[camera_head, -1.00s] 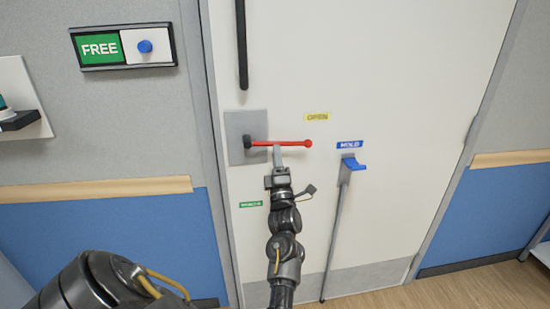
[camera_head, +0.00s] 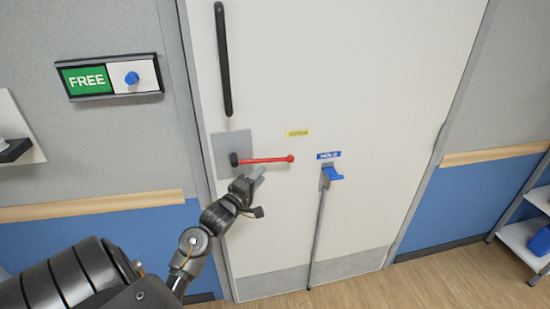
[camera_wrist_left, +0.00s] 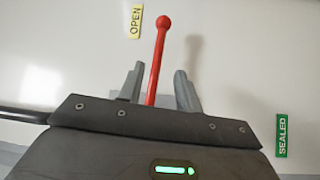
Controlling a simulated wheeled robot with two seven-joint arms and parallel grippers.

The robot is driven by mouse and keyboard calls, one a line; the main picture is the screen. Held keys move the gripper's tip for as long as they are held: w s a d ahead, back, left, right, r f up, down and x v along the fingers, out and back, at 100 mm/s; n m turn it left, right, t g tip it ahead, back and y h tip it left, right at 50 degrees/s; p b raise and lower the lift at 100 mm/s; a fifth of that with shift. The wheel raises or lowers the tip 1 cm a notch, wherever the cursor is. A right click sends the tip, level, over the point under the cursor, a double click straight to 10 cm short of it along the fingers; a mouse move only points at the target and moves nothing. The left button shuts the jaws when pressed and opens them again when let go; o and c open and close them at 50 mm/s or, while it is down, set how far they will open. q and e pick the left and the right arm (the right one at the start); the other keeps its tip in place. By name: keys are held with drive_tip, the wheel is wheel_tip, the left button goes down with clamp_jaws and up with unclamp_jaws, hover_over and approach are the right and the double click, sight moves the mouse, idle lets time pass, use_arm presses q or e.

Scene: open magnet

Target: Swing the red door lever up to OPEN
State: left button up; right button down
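The red door lever (camera_head: 265,160) lies about level on a grey plate (camera_head: 222,143) on the white door, its ball end to the right. A yellow OPEN label (camera_head: 297,133) sits just above the ball end. My left gripper (camera_head: 260,172) is just below the lever in the head view. In the left wrist view the gripper's two fingers (camera_wrist_left: 158,90) are spread apart, and the red lever (camera_wrist_left: 157,62) shows between them. I cannot tell whether they touch it. The OPEN label (camera_wrist_left: 136,22) is left of the lever there, the green SEALED label (camera_wrist_left: 282,136) right. My right gripper is out of view.
A blue hook (camera_head: 332,173) on a grey rod stands right of the lever under a blue label. A black vertical handle (camera_head: 222,60) is above. A FREE panel with a blue button (camera_head: 131,78) is on the left wall. Shelves (camera_head: 530,240) stand at right.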

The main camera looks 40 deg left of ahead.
sight(275, 159)
use_arm(q)
drive_tip(key=w, duration=0.3)
drive_tip(key=w+p, duration=0.1)
drive_tip(key=w, duration=0.1)
drive_tip(key=w+a+r+p, duration=0.1)
drive_tip(key=w, duration=0.2)
drive_tip(key=shift+w+a, duration=0.1)
drive_tip(key=shift+w, duration=0.75)
clamp_jaws()
